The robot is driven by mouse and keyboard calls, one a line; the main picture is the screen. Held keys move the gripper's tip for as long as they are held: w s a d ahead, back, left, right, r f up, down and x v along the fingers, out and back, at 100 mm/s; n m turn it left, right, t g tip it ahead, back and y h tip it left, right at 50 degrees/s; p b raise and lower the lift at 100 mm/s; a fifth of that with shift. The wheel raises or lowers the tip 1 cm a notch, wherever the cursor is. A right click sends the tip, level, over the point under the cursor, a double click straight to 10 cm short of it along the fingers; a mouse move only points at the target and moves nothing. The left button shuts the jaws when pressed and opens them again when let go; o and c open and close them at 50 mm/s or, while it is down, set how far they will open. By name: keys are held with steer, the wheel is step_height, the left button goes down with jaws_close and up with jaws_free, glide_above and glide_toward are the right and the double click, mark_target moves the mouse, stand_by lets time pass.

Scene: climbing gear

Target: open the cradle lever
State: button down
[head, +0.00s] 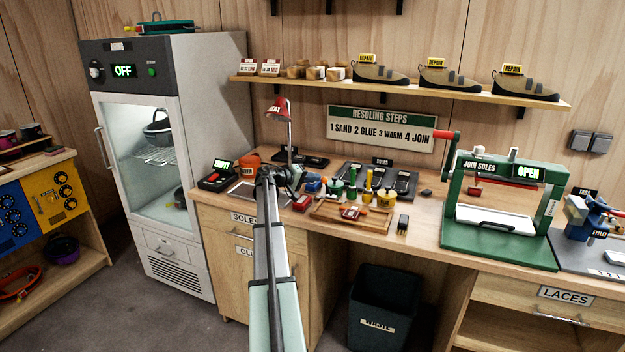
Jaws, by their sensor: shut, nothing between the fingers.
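No label reading "cradle" can be made out. A green press (548,225) marked JOIN SOLES stands on the right part of the bench, its display reading OPEN. A small red part (475,191) hangs inside the frame above a white plate (495,218). My gripper (279,177) is over the left part of the bench, left of the press and well apart from its lever. It is shut and looks empty; its fingertips are small and partly hidden by my arm.
A red lamp (279,110) stands just behind my gripper. A blue eyelet tool (590,215) stands right of the press. A shelf (400,91) with shoes hangs above.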

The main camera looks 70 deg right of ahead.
steer(key=s+r+m+t+y, duration=0.1)
steer(key=s+r+m+t, duration=0.1)
steer(key=s+m+t, duration=0.3)
steer(key=shift+s+t+y, duration=0.4)
steer(key=shift+s+t, duration=0.3)
steer(key=shift+s, duration=1.45)
steer(key=shift+r, duration=0.15)
steer(key=w+a+r, duration=0.2)
steer(key=a+r, duration=0.6)
steer(key=r, duration=0.3)
steer(key=shift+w+a, duration=0.15)
steer(key=shift+r, duration=0.1)
